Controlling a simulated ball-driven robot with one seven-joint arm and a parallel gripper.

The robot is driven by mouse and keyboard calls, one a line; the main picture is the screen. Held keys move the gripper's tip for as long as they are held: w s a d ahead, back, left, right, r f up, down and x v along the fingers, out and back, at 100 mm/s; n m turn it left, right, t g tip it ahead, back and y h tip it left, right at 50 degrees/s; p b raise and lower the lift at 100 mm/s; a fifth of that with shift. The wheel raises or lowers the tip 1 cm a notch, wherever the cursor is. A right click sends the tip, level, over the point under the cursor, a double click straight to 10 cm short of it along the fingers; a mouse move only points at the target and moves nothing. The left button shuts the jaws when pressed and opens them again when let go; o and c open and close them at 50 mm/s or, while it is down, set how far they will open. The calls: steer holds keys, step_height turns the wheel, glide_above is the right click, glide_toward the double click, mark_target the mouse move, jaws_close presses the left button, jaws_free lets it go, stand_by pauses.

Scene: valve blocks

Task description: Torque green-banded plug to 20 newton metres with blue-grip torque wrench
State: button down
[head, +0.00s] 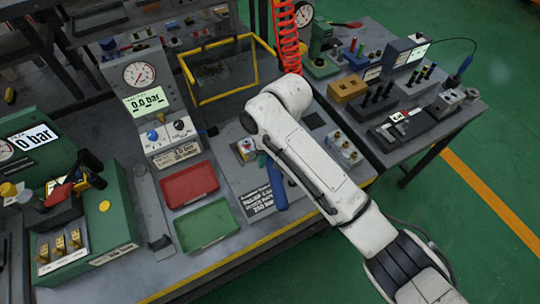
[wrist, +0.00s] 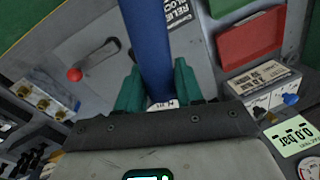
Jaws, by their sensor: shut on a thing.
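The blue grip of the torque wrench (wrist: 150,45) runs up between the two green fingers of my gripper (wrist: 158,88) in the wrist view. My gripper is shut on it. In the head view the blue grip (head: 277,187) shows just left of my white arm, over the grey bench plate; my arm hides most of the gripper and the wrench's head. A pale block with brass plugs (wrist: 45,100) lies at the left of the wrist view, and at the right of my arm in the head view (head: 343,148). I cannot make out a green band on any plug.
A red tray (head: 190,184) and a green tray (head: 205,226) lie left of the wrench. A gauge panel (head: 150,100) reading 0.0 bar and a yellow-framed bin (head: 220,72) stand behind. A red-knobbed lever (wrist: 74,74) is near the gripper. A second bench is at right.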

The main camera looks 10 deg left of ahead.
step_height(320, 180, down, 5)
steer(key=shift+r+b, duration=0.15)
steer(key=shift+b, duration=0.95)
steer(key=shift+p, duration=0.7)
stand_by(0.5)
steer(key=shift+f+b, duration=0.7)
steer(key=shift+f, duration=0.55)
stand_by(0.4)
steer(key=shift+s+a+m+p, duration=0.2)
steer(key=shift+a+m+p, duration=0.25)
steer(key=shift+a, duration=0.2)
steer(key=shift+s+a+m+p, duration=0.15)
steer(key=shift+a+m+p, duration=0.15)
steer(key=shift+a+m, duration=0.25)
steer(key=shift+a, duration=0.1)
